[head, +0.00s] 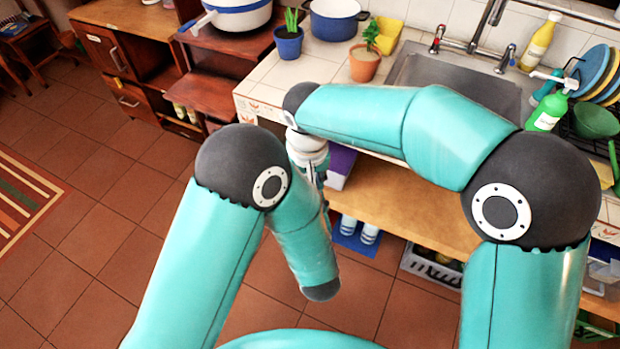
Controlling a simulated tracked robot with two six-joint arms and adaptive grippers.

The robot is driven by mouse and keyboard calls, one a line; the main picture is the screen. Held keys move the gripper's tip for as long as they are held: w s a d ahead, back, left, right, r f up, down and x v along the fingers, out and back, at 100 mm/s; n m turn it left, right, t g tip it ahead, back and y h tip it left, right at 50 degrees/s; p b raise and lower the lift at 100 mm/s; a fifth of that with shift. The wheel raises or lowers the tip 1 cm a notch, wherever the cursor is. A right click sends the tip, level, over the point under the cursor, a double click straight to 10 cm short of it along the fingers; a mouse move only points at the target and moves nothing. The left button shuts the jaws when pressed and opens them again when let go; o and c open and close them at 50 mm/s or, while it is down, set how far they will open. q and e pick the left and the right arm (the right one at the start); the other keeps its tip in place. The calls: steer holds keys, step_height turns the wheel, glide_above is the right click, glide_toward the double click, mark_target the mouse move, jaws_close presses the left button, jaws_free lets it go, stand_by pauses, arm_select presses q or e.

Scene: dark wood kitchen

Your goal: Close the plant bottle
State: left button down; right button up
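A green spray bottle (547,108) with a white trigger head stands upright at the right, beside the sink and the dish rack. Its lower part is partly hidden by my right arm. I cannot tell whether it is the plant bottle or whether its top is closed. My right arm reaches across to the left, and its wrist and part of the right gripper (311,165) hang at the counter's front edge, far left of the bottle. Its fingertips are not clear behind my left arm. My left arm is folded downward over the floor, and its gripper does not show.
A sink (455,80) with a tap is set in the tiled counter (300,68). Two potted plants, in a blue pot (289,42) and a terracotta pot (364,66), stand left of it. A yellow bottle (540,42) stands behind.

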steer(key=m, duration=0.6)
steer(key=shift+a+m+h, duration=0.25)
steer(key=shift+m+h, duration=0.05)
steer(key=shift+h, duration=0.1)
steer(key=m, duration=0.6)
steer(key=shift+w+a+g+h, duration=0.1)
steer(key=shift+w+g+h, duration=0.1)
steer(key=shift+g+h, duration=0.1)
steer(key=m, duration=0.7)
steer(key=shift+w+g, duration=0.15)
steer(key=shift+g, duration=0.25)
steer(key=m, duration=0.6)
steer(key=shift+w+g, duration=0.15)
steer(key=shift+g, duration=0.25)
steer(key=o, duration=0.8)
steer(key=shift+c, duration=0.2)
